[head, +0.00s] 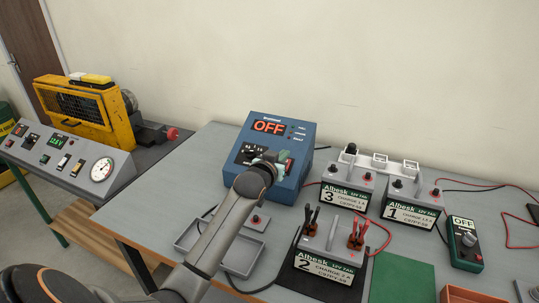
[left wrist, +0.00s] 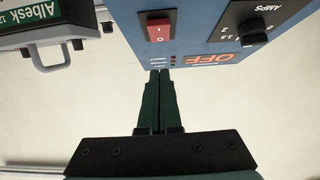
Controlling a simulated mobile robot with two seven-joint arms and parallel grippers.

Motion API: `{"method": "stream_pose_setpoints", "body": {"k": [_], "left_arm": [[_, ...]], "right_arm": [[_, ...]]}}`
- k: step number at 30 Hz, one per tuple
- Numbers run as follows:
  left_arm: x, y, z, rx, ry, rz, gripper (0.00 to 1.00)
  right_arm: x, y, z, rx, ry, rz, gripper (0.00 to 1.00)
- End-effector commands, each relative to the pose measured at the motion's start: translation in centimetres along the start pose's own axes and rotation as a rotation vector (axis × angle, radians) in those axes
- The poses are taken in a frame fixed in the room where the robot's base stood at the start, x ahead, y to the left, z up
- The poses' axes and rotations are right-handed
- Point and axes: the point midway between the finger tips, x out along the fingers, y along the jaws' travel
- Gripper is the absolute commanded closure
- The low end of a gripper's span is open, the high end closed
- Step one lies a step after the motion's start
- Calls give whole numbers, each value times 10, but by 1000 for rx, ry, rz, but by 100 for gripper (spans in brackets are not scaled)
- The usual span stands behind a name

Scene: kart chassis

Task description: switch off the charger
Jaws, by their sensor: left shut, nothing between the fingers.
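The charger (head: 306,137) is a blue box at the back of the grey bench, and its display (head: 268,126) reads OFF in red. In the left wrist view the charger appears upside down, with a red rocker switch (left wrist: 158,27), a black amps knob (left wrist: 254,32) and the OFF display (left wrist: 222,58). Which side of the rocker is pressed I cannot tell. My left gripper (head: 284,160) is in front of the charger's face and hides part of its panel. In the wrist view its fingers (left wrist: 159,73) are shut and empty, close to the charger and apart from the rocker. My right gripper is not in view.
Battery 3 (head: 344,197), battery 1 (head: 408,213) and battery 2 (head: 324,267) stand right of the charger, with cables around them. Red clamps (head: 356,236) sit on battery 2. A multimeter (head: 464,245) reads OFF. A grey tray (head: 243,259) lies beside my left arm.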

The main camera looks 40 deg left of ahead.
Motion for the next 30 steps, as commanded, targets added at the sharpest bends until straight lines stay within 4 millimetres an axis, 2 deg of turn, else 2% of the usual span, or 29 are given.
{"method": "stream_pose_setpoints", "body": {"k": [12,16,22,30], "left_arm": [[-66,0,-13,0,1,2,100],[-83,0,-16,0,0,1,100],[-97,0,-19,0,0,1,100],[-99,0,-19,0,0,1,100]], "right_arm": [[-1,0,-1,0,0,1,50],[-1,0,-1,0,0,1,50],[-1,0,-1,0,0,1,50],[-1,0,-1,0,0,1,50]]}}
